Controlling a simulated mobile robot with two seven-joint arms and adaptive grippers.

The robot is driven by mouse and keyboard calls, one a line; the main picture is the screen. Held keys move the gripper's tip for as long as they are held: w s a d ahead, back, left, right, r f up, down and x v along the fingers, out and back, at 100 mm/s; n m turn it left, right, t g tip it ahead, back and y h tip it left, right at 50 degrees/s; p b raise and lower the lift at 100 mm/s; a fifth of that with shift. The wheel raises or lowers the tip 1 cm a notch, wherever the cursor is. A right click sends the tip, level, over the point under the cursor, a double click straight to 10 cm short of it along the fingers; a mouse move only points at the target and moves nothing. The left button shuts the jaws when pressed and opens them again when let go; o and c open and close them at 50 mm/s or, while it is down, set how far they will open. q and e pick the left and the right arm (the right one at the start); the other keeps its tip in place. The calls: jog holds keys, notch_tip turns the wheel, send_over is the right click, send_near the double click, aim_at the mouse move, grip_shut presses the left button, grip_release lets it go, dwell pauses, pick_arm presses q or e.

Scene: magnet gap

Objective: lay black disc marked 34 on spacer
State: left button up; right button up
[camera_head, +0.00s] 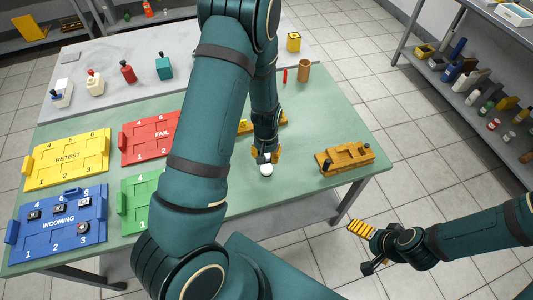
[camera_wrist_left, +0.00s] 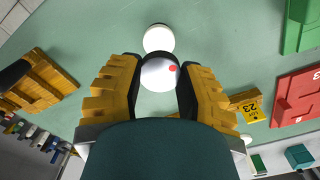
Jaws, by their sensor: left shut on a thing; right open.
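My left gripper (camera_head: 264,154) is low over the right part of the green table mat. In the left wrist view its two yellow fingers (camera_wrist_left: 158,70) are shut on a round disc (camera_wrist_left: 157,76) with a dark rim and a shiny pale face bearing a red dot. No number 34 is readable on it. A white round piece (camera_wrist_left: 159,38), probably the spacer, lies just beyond the held disc; it also shows below the gripper in the head view (camera_head: 266,170). I cannot tell whether they touch. My right gripper (camera_head: 364,248) is open and empty, off the table's right side.
A yellow fixture (camera_head: 345,158) stands right of the white piece. The blue INCOMING tray (camera_head: 60,235) holds several small dark pieces. The yellow RETEST (camera_head: 67,171), red FAIL (camera_head: 150,150) and green (camera_head: 137,212) trays lie left, partly behind my arm. Bottles stand at the back.

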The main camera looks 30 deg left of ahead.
aim_at(266, 168)
jog(key=shift+f, duration=0.1)
pick_arm(q)
jog(key=shift+f+b, duration=1.3)
jog(key=shift+f, duration=0.25)
jog(key=shift+f+b, duration=0.95)
jog(key=shift+f, duration=0.3)
pick_arm(e)
jog(key=shift+s+a+f, duration=0.1)
jog(key=shift+s+f, duration=0.15)
jog(key=shift+f, duration=0.9)
jog(key=shift+s+f, duration=0.2)
jog(key=shift+f, duration=0.9)
pick_arm(q)
jog(key=shift+f, duration=0.15)
pick_arm(e)
jog(key=shift+f, duration=0.15)
pick_arm(q)
jog(key=o, duration=1.1)
jog(key=shift+c, duration=0.2)
jog(key=shift+o, duration=0.5)
jog(key=shift+r+p, duration=1.65)
jog(key=shift+r, duration=0.65)
pick_arm(e)
notch_tip(266, 168, up, 4)
jog(key=shift+f, duration=0.2)
